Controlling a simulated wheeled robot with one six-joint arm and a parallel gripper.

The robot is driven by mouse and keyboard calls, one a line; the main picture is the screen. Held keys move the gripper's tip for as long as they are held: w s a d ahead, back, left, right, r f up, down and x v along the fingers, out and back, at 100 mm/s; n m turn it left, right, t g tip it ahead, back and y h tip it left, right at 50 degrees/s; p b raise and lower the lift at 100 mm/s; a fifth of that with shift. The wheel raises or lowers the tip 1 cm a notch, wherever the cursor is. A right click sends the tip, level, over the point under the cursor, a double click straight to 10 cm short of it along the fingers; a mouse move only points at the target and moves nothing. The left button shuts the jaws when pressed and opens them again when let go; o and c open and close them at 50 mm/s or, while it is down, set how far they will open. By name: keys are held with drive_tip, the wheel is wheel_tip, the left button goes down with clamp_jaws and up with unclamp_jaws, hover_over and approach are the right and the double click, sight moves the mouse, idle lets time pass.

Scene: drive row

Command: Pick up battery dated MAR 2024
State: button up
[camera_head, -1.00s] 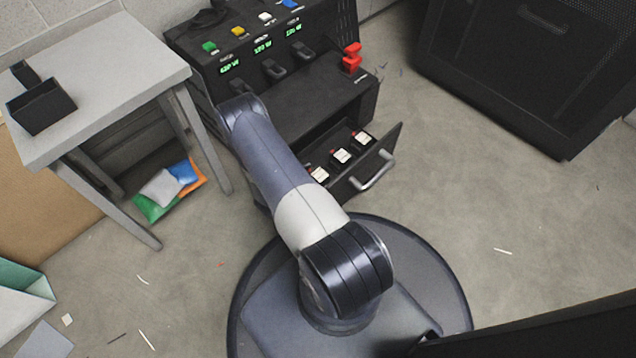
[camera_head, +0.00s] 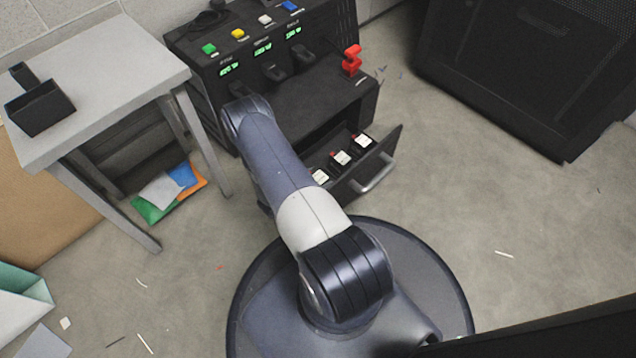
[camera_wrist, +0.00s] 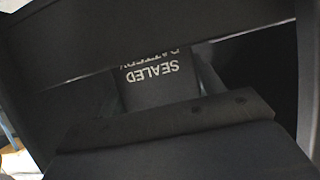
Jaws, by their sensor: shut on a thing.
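In the wrist view my gripper (camera_wrist: 160,88) is shut on a dark battery (camera_wrist: 155,92). Its white lettering reads "SEALED BATTERY", upside down in the picture and partly covered. No date shows on it. In the head view my arm hides the gripper and the held battery. Several batteries stand in the open drawer, with white labels too small to read: a near one (camera_head: 320,176) partly covered by my arm, a middle one (camera_head: 341,158) and a far one (camera_head: 362,141).
The drawer (camera_head: 372,172) pulls out of a black cabinet with lit displays, coloured buttons and a red handle (camera_head: 351,60). A grey table (camera_head: 105,75) at left carries a black open holder (camera_head: 40,108). The floor at right is mostly clear.

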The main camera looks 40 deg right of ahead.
drive_tip(key=c, duration=0.5)
